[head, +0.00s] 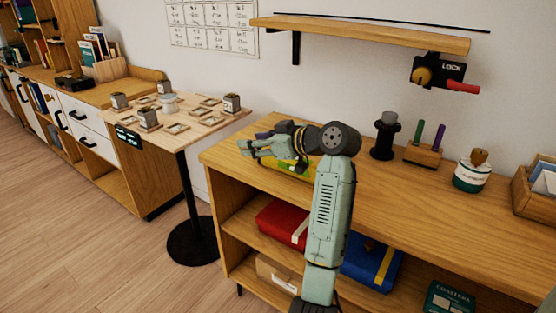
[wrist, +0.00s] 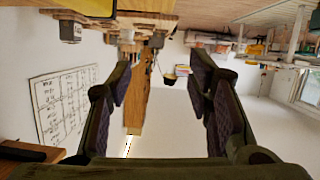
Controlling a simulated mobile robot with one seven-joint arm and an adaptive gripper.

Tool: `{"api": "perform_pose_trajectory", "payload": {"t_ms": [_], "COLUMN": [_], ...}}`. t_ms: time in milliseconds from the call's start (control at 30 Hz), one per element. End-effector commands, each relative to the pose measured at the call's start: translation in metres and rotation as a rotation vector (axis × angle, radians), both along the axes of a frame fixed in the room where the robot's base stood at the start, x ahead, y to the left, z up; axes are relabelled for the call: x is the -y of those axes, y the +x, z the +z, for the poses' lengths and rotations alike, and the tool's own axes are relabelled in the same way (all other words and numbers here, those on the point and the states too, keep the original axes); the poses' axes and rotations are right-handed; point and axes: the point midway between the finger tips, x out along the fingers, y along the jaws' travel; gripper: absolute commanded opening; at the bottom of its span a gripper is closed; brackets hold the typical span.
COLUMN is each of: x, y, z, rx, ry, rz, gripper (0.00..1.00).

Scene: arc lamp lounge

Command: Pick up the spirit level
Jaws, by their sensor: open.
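A yellow and green object (head: 292,166) lies on the wooden cabinet top, near its left end, in the head view. It may be the spirit level, but my gripper and arm hide much of it and I cannot tell its full shape. My gripper (head: 250,148) is just above and in front of it, pointing left, with its fingers apart. In the wrist view my gripper (wrist: 163,92) shows two dark fingers spread wide with nothing between them.
On the cabinet top (head: 430,205) stand a dark spool-like item (head: 385,135), a pen block (head: 423,155) and a white-green jar (head: 472,172). A small table (head: 215,122) with pots and tiles stands left. A wall shelf (head: 370,30) hangs above.

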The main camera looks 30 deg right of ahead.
Motion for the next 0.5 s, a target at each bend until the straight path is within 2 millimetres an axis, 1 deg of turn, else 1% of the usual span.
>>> {"api": "perform_pose_trajectory", "payload": {"t_ms": [33,67,100,200,300,367,400,500], "x": [0.037,0.051,0.068,0.098,0.114,0.118,0.118,0.113], "y": [-0.032,-0.048,-0.068,-0.111,-0.14,-0.147,-0.148,-0.137], "z": [-0.004,-0.006,-0.009,-0.015,-0.018,-0.019,-0.021,-0.027], "rx": [-0.03,-0.043,-0.058,-0.081,-0.093,-0.096,-0.098,-0.1], "ry": [0.012,0.018,0.025,0.039,0.048,0.051,0.053,0.055], "rz": [-0.015,-0.014,-0.012,-0.008,-0.003,0.002,0.003,0.007], "gripper": [0.47,0.47,0.47,0.47,0.47,0.47,0.47,0.47]}}
